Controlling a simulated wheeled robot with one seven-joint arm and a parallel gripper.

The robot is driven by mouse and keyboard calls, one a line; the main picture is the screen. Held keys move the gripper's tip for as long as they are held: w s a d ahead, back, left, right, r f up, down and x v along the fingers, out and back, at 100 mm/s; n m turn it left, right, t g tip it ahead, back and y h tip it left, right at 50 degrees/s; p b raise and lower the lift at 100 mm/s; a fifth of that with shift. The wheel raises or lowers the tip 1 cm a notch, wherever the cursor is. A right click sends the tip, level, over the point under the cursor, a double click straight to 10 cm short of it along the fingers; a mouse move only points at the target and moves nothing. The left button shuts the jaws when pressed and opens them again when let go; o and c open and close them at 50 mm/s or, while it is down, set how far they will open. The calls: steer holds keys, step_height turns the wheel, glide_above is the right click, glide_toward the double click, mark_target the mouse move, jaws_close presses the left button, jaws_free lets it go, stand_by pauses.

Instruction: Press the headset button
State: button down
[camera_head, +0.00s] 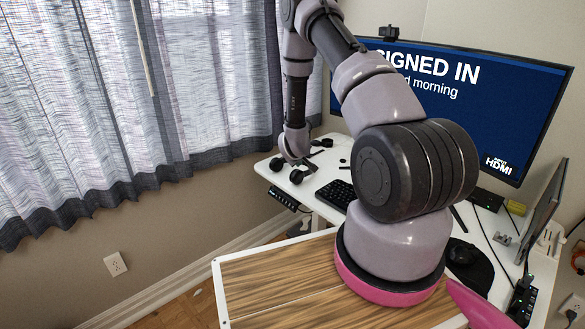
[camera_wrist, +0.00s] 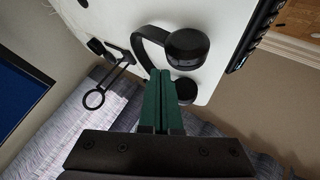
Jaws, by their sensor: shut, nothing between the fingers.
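The black headset (camera_head: 297,176) lies near the left end of the white desk, with two round ear cups showing. In the wrist view the headset's near ear cup (camera_wrist: 187,48) and curved band show just past my fingertips. The other ear cup is partly behind my fingers. My gripper (camera_wrist: 160,74) has green fingers pressed together with nothing between them. In the head view my gripper (camera_head: 300,163) is right at the headset. I cannot tell whether the fingertips touch it. I cannot make out the button on the headset.
A black keyboard (camera_head: 337,194) is right of the headset. A black stand with a ring (camera_wrist: 95,98) is left of it in the wrist view. A large monitor (camera_head: 470,105) stands behind. The curtain (camera_head: 130,90) hangs to the left. A control panel (camera_head: 283,198) sits at the desk edge.

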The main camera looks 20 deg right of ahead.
mark_target(298, 173)
steer(key=shift+f, duration=0.1)
steer(key=shift+f, duration=0.35)
steer(key=shift+f, duration=0.2)
stand_by(0.6)
steer(key=shift+r, duration=0.65)
step_height(298, 173, up, 6)
stand_by(0.7)
